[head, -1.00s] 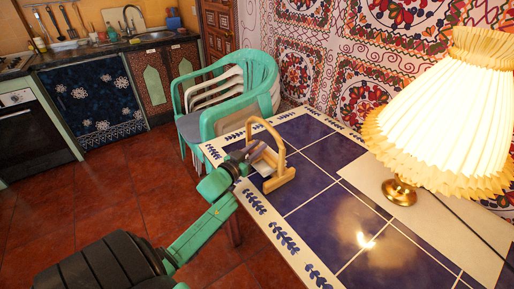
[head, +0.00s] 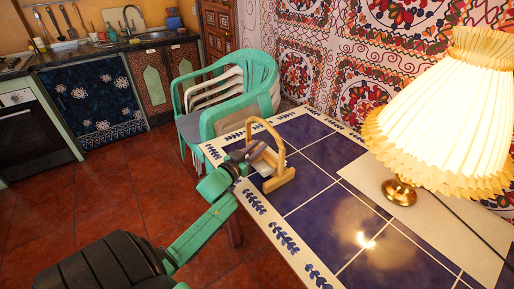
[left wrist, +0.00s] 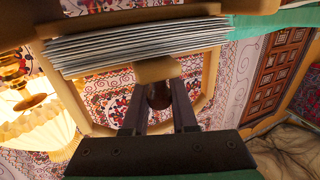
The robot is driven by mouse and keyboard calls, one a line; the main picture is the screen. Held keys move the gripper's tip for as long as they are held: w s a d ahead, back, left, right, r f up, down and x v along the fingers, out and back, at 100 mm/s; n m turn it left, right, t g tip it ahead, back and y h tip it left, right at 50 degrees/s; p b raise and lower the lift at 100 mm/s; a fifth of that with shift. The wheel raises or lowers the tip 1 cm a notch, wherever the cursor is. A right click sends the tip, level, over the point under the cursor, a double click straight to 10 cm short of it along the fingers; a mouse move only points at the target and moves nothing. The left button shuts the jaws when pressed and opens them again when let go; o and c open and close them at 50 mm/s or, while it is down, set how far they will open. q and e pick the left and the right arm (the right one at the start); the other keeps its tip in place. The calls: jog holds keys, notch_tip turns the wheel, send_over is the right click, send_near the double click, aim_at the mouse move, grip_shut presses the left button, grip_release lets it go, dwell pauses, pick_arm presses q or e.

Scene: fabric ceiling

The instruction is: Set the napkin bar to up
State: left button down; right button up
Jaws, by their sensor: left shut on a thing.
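A light wooden napkin holder (head: 281,152) with a tall arched frame stands near the left corner of the tiled table. It also shows in the left wrist view (left wrist: 210,80), with a stack of pale napkins (left wrist: 140,42) in it. My left gripper (head: 249,154) is at the holder's near left side. My right gripper is out of view.
The blue-tiled table (head: 328,155) is clear around the holder. A lit lamp (head: 445,105) with a pleated shade stands at the right on a pale mat (head: 452,222). Stacked plastic chairs (head: 232,88) stand close behind the table's left corner. Open floor lies to the left.

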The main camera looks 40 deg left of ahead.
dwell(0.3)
pick_arm(q)
notch_tip(320, 180, up, 5)
jog(key=p, duration=0.5)
jog(key=shift+f, duration=0.1)
jog(key=c, duration=0.7)
grip_release()
jog(key=shift+s, duration=0.1)
jog(key=s+b, duration=0.1)
jog(key=s, duration=1.3)
jog(key=shift+s+d, duration=0.15)
jog(key=shift+d, duration=0.15)
